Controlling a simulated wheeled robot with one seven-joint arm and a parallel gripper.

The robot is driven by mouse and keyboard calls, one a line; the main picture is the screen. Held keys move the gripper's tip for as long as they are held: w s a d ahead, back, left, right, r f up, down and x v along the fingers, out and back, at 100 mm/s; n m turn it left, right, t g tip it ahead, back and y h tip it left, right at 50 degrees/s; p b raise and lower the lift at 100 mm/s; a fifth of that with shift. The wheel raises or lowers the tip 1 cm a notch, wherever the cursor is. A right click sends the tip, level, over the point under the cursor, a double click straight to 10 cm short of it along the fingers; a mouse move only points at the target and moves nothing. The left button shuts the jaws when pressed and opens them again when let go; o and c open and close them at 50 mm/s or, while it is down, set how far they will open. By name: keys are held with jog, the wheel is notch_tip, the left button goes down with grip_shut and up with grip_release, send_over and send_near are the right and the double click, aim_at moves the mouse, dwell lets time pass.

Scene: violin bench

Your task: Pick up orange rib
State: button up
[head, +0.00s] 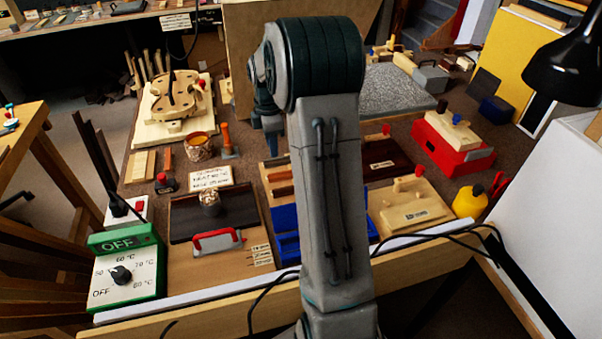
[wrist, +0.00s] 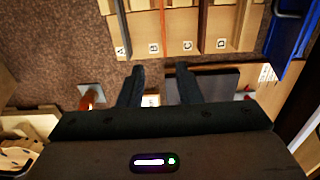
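A pale wooden rack (wrist: 180,46) with slots lettered A to D lies at the top of the wrist view. Thin strips stand in its slots; the one between B and C (wrist: 163,18) looks orange, and the one between C and D (wrist: 203,22) looks dark brown. In the head view part of the rack (head: 266,168) shows left of my arm, with an orange strip (head: 280,176) in it. My gripper (wrist: 160,70) is open and empty, its fingertips apart from the rack, below labels B and C.
A blue holder (wrist: 289,30) is right of the rack. On the bench are a dark mat (head: 185,222), a red-handled tool (head: 217,241), a green heater control (head: 127,268), a jar (head: 199,146) and a red box (head: 448,150). Brown bench surface is bare left of the rack.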

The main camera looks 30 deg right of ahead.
aim_at(278, 173)
jog(key=f, duration=0.5)
jog(key=s+f, duration=0.1)
jog(key=f, duration=0.2)
jog(key=shift+d+f, duration=0.25)
jog(key=shift+d, duration=0.05)
jog(key=shift+f, duration=0.45)
grip_shut()
